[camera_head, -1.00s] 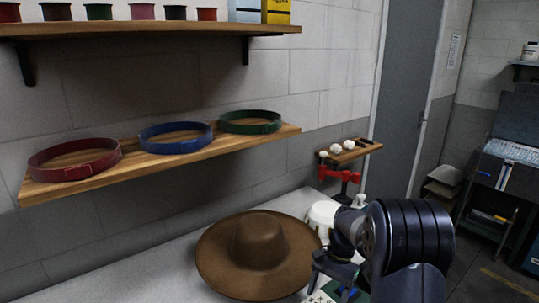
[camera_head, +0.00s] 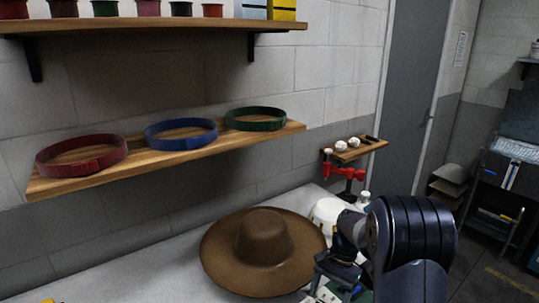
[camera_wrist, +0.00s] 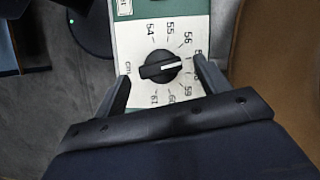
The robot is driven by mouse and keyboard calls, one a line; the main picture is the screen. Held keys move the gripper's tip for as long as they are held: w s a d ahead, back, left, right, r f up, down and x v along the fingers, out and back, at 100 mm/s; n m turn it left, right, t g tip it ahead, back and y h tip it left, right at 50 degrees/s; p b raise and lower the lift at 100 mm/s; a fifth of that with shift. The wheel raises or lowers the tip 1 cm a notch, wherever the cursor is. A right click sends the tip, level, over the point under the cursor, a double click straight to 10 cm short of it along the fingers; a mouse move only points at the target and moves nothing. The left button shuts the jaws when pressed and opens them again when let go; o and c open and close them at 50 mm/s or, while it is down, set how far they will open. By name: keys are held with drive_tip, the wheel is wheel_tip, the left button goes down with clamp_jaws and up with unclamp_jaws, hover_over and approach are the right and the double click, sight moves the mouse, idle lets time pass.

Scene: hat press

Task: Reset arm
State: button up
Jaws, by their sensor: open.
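My gripper (camera_wrist: 164,78) is open and empty. In the wrist view its two fingers stand apart on either side of a black dial knob (camera_wrist: 160,66), and I cannot tell how far above it they are. The knob sits on a white and green panel (camera_wrist: 125,38) marked with numbers in the fifties and low sixties, and its white pointer line points right. In the head view my gripper (camera_head: 338,270) is beside the right brim of a brown hat (camera_head: 263,240); the knob is hidden there.
The wall shelf (camera_head: 215,152) holds a red band (camera_head: 82,160), a blue band (camera_head: 181,140) and a green band (camera_head: 255,121). The white worktop (camera_head: 150,275) left of the hat is mostly clear.

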sight(317, 301)
drive_tip(key=v, duration=0.9)
drive_tip(key=x, duration=1.1)
drive_tip(key=shift+f+p, duration=0.1)
drive_tip(key=shift+p, duration=0.2)
drive_tip(key=n+h, duration=0.1)
drive_tip(key=n, duration=0.1)
drive_tip(key=n+g, duration=0.1)
drive_tip(key=n, duration=0.2)
drive_tip(key=shift+a+h, duration=0.15)
drive_tip(key=shift+h, duration=0.25)
drive_tip(key=n+h+p, duration=0.1)
drive_tip(key=n, duration=0.3)
drive_tip(key=shift+h, duration=0.3)
drive_tip(key=n+h, duration=0.1)
drive_tip(key=n, duration=0.4)
drive_tip(key=shift+a+h+p, duration=0.15)
drive_tip(key=shift+h+p, duration=0.15)
drive_tip(key=shift+h, duration=0.1)
drive_tip(key=n, duration=0.2)
drive_tip(key=n+t+h, duration=0.1)
drive_tip(key=n, duration=0.1)
drive_tip(key=shift+n+t+p, duration=0.3)
drive_tip(key=shift+b+v, duration=0.45)
drive_tip(key=shift+v, duration=2.05)
drive_tip(key=shift+s+a, duration=0.1)
